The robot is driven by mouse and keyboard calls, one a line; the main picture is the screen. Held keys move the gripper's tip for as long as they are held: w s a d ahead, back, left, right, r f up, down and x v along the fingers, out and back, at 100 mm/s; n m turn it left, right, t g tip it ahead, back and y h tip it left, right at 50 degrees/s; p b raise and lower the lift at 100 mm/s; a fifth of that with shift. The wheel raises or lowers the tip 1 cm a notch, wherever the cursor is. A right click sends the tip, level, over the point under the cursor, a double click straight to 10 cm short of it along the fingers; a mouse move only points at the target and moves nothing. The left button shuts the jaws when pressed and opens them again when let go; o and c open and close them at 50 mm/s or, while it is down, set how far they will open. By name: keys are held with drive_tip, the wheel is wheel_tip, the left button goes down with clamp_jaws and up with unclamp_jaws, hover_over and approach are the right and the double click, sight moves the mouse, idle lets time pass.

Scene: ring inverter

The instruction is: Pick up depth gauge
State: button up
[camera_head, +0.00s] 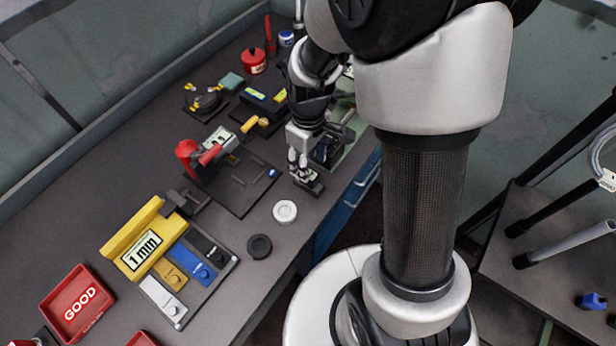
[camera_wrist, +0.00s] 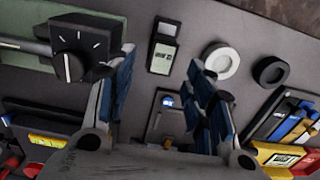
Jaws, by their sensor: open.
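A small dark device with a pale display, which looks like the depth gauge (camera_head: 314,186), lies near the front edge of the bench. It also shows in the wrist view (camera_wrist: 163,47), at top centre, with its display facing up. I cannot be sure from its looks alone that it is the gauge. My gripper (camera_head: 298,162) is just above and beside it in the head view. In the wrist view my gripper (camera_wrist: 165,82) is open, with its blue-padded fingers apart and nothing between them. The device appears beyond the fingertips, in the gap's direction.
A dial box (camera_wrist: 80,50) on a green mat stands left in the wrist view. A white ring (camera_head: 285,211) and a black ring (camera_head: 259,246) lie nearby. A red-handled fixture (camera_head: 190,158) on a dark plate stands behind. A yellow 1 mm block (camera_head: 133,228) is farther left.

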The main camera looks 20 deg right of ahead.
wheel_tip(320, 180, down, 2)
drive_tip(key=f+b, duration=0.2)
drive_tip(key=f, duration=0.2)
drive_tip(key=shift+s+f+b, duration=0.25)
drive_tip(key=shift+s+b, duration=0.05)
drive_tip(key=shift+b, duration=0.1)
drive_tip(key=shift+w+f, duration=0.1)
drive_tip(key=shift+f, duration=0.35)
drive_tip(key=shift+r, duration=0.1)
clamp_jaws()
